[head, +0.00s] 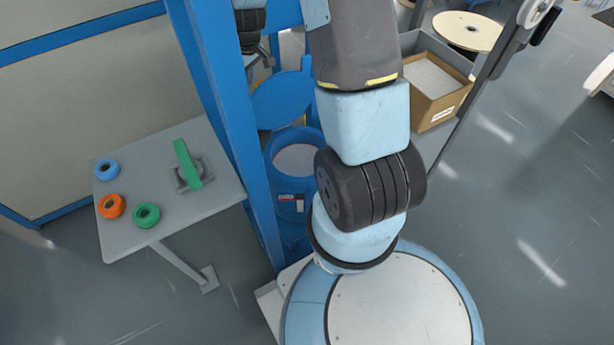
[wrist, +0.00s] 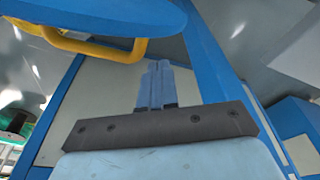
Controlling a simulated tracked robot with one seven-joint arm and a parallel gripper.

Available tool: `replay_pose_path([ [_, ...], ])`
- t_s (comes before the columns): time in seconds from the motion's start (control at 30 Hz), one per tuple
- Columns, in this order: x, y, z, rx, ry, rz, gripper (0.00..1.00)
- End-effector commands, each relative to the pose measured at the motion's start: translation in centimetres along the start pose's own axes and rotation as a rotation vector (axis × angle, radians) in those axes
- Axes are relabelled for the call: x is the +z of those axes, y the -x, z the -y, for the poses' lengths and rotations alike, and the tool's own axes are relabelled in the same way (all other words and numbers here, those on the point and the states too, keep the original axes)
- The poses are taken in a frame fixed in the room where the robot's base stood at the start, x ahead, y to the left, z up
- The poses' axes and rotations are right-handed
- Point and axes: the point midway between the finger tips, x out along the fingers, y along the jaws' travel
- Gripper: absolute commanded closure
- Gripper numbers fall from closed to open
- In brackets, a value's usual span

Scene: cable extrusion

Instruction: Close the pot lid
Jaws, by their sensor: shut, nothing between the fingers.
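The blue pot (head: 272,152) stands behind the blue post, with its mouth open and pale contents showing inside. Its round blue lid (head: 283,101) is raised, tilted up behind the pot's mouth. In the wrist view the lid (wrist: 110,15) fills the upper left, with its yellow handle (wrist: 98,47) on the near face. My gripper (wrist: 157,66) is shut and empty, with its fingertips just right of and below the handle's right end; I cannot tell whether they touch. In the head view my gripper (head: 262,62) shows small above the lid, partly hidden by the post.
A blue post (head: 218,90) rises left of the pot. A grey table (head: 160,215) at left holds blue, orange and green rolls and a green-topped piece. A cardboard box (head: 436,110) and a cable spool (head: 467,30) stand at back right.

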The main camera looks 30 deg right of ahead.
Motion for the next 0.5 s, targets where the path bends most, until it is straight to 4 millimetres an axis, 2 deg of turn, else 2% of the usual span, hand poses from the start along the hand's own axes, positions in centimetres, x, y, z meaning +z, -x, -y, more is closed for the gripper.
replay_pose_path([
  [0.5, 0.1, -0.45, 0.01, -0.001, 0.0, 0.001, 1.0],
])
